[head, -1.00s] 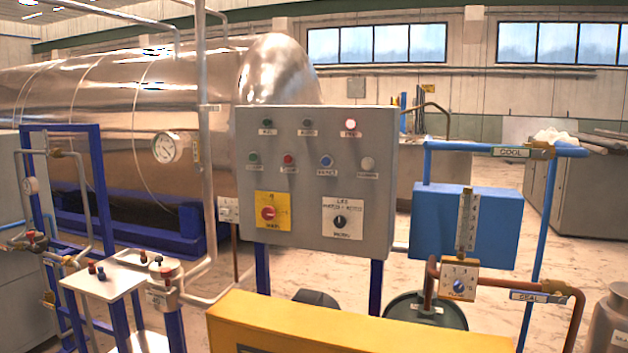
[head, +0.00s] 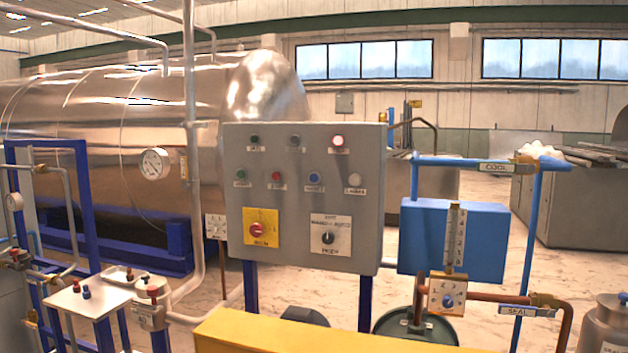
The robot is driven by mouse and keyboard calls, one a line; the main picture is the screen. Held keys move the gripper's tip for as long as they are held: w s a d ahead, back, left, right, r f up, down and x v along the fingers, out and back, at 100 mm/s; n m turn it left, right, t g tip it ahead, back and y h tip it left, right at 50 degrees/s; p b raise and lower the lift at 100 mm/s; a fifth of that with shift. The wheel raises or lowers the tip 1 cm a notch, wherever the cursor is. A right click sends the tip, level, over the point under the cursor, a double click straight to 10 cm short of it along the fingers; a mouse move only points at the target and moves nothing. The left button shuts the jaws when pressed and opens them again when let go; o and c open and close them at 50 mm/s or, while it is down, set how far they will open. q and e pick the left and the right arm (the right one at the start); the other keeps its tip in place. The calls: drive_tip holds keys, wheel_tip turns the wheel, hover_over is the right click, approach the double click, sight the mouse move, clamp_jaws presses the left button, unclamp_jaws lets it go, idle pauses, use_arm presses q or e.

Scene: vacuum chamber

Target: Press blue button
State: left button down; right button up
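The blue button (head: 314,178) is on the grey control panel (head: 370,200), in the middle row of buttons, with a small label under it. A red button (head: 276,176) and a green button (head: 241,174) are to its left, and a pale button (head: 355,179) is to its right. Below the row are a red knob on a yellow plate (head: 262,227) and a black knob on a white plate (head: 329,236). Nothing covers the blue button. Neither of my grippers shows in the head view.
A yellow box (head: 320,338) stands low in front of the panel. A blue tank with a gauge (head: 485,245) and copper pipes (head: 490,297) is on the right.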

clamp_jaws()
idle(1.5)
